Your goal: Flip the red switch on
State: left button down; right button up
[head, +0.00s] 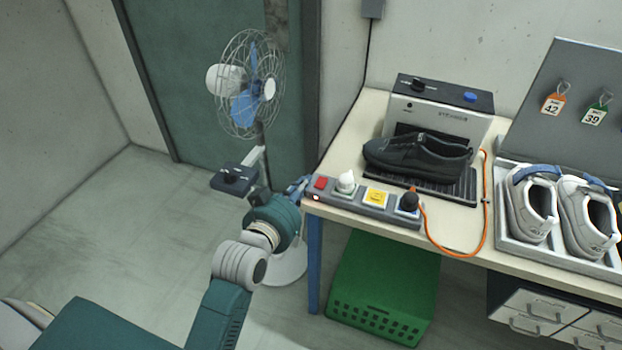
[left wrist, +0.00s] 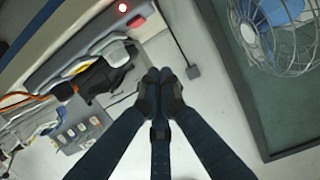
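The red switch (head: 320,183) sits at the left end of a grey power strip (head: 345,199) along the table's front left edge. A small red light (head: 316,197) glows on the strip's end; a red glow (left wrist: 122,7) also shows at the top of the left wrist view. My left gripper (head: 298,186) is just left of the strip's end, close to the switch and beside the table corner. In the left wrist view its dark fingers (left wrist: 161,86) come together at the tips with nothing seen between them. Whether it touches the strip cannot be told. My right gripper is not in view.
A dark shoe (head: 418,157) rests on a machine behind. A fan (head: 250,88) stands left; a green crate (head: 382,290) lies below.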

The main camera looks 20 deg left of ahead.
pick_arm(q)
jog(key=shift+w, duration=0.15)
jog(key=p, duration=0.2)
send_over(317, 184)
notch_tip(317, 184, down, 2)
jog(key=shift+w+f, duration=0.1)
jog(key=shift+f, duration=0.05)
notch_tip(317, 184, down, 3)
jog(key=shift+r, duration=0.1)
jog(key=shift+f, duration=0.7)
